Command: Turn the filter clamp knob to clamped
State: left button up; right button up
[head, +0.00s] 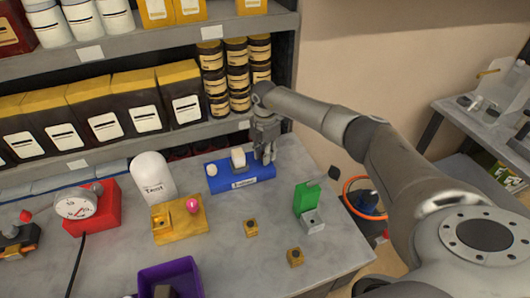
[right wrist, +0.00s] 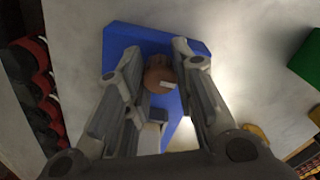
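The blue filter base (head: 222,184) stands on the grey table, with a pale block (head: 238,158) at its middle and a small white ball (head: 211,170) at its left end. My right gripper (head: 265,156) reaches down over the base's right end. In the right wrist view a round brown knob (right wrist: 158,79) with a white mark sits on the blue base (right wrist: 150,37), between the two fingers of my right gripper (right wrist: 157,62). The fingers are apart, one on each side of the knob; firm contact does not show. In the head view the gripper hides the knob. My left gripper is out of view.
A yellow block with a pink ball (head: 180,218), a white rounded container (head: 153,178) and a red gauge (head: 88,205) stand to the left. A green-and-grey device (head: 308,205) stands to the right. A purple bin (head: 169,275) is in front. Stocked shelves (head: 185,37) rise behind.

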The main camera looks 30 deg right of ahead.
jog(key=c, duration=0.4)
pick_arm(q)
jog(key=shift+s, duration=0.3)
pick_arm(e)
grip_shut()
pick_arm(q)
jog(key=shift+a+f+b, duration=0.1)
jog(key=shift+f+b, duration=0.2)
pick_arm(e)
jog(key=shift+n, duration=0.6)
jog(key=n+b, duration=0.1)
jog(key=n, duration=0.1)
jog(key=shift+w+n, duration=0.1)
jog(key=shift+n, duration=0.3)
jog(key=n+b, duration=0.2)
jog(key=n, duration=0.2)
jog(key=shift+n, duration=0.3)
jog(key=n+b, duration=0.2)
jog(key=n, duration=0.3)
jog(key=shift+r+b, duration=0.1)
jog(key=shift+b, duration=0.2)
pick_arm(q)
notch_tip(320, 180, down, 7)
jog(key=b, duration=0.1)
pick_arm(e)
jog(key=shift+r+n, duration=0.1)
jog(key=shift+n, duration=2)
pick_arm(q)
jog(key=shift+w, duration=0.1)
